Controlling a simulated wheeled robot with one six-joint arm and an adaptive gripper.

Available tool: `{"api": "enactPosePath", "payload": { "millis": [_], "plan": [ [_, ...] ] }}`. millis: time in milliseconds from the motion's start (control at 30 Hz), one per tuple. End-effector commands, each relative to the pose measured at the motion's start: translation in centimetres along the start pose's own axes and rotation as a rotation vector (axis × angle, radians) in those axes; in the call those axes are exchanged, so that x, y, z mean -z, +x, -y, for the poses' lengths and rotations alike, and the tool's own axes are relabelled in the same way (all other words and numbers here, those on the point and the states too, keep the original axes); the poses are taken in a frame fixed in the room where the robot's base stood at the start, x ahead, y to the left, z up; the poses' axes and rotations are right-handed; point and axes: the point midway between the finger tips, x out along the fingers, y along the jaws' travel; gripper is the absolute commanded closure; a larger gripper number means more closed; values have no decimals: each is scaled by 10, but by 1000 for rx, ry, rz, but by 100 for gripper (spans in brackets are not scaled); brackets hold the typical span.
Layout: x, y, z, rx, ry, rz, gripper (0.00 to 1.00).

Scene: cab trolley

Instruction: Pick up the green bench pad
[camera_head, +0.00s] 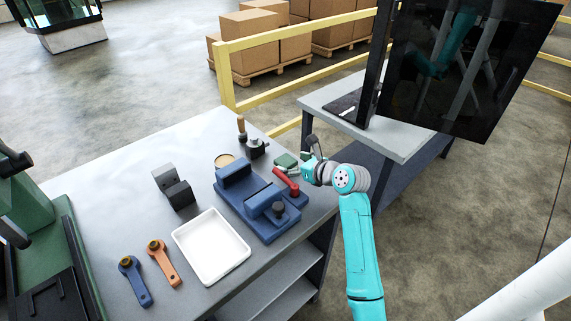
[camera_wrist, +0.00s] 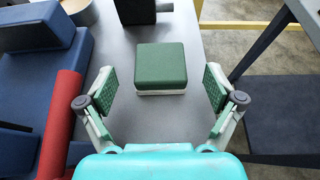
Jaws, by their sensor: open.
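The green bench pad (camera_wrist: 161,66) is a square green block with a pale base. In the wrist view it lies on the grey bench top, centred just ahead of my gripper (camera_wrist: 160,96). My gripper is open and empty, with one finger on either side of the line to the pad and not touching it. In the head view the pad (camera_head: 286,160) sits near the bench's far right edge, just left of my gripper (camera_head: 307,163).
A blue vise (camera_head: 250,198) with a red handle (camera_head: 286,182) stands close on the left. A dark block tool with a wooden handle (camera_head: 241,128) stands behind. A white tray (camera_head: 210,246) and two wrenches lie further left. The bench edge drops off at right.

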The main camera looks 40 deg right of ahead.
Motion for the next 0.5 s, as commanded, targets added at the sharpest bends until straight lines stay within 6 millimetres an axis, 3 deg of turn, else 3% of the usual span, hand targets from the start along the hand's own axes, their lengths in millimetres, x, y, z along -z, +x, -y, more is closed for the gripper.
{"api": "enactPosePath", "payload": {
  "millis": [200, 500],
  "plan": [
    [4, 31, -1, -2, 0, -1, 8],
    [4, 40, 0, 0, 0, 0, 8]
  ]
}}
